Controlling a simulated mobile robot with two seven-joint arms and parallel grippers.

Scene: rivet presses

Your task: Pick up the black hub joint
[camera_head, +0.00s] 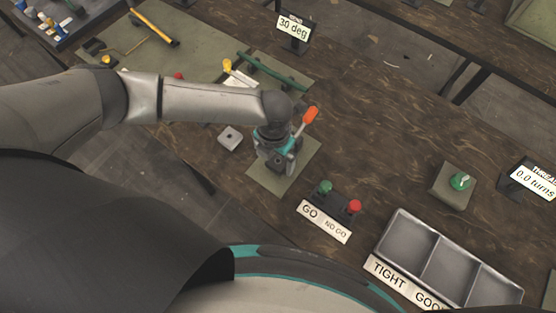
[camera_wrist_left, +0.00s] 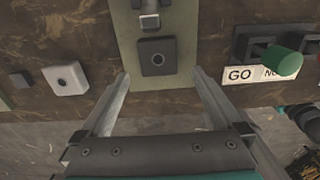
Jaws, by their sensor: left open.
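A dark square block with a round hole in its top (camera_wrist_left: 157,58), which looks like the black hub joint, sits on a green mat (camera_wrist_left: 181,98) in the left wrist view. My left gripper (camera_wrist_left: 160,74) is open, with one finger on each side of the block's near end and a gap on both sides. In the head view, my left gripper (camera_head: 279,158) hangs over the small green mat (camera_head: 258,178) and hides most of what is under it. My right gripper is not in view.
A light grey square piece with a hole (camera_head: 230,137) lies left of the gripper. An orange-handled lever (camera_head: 310,115) stands just behind it. The GO / NO GO gauge stand (camera_head: 338,200) and a grey sorting tray (camera_head: 440,236) are to the right.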

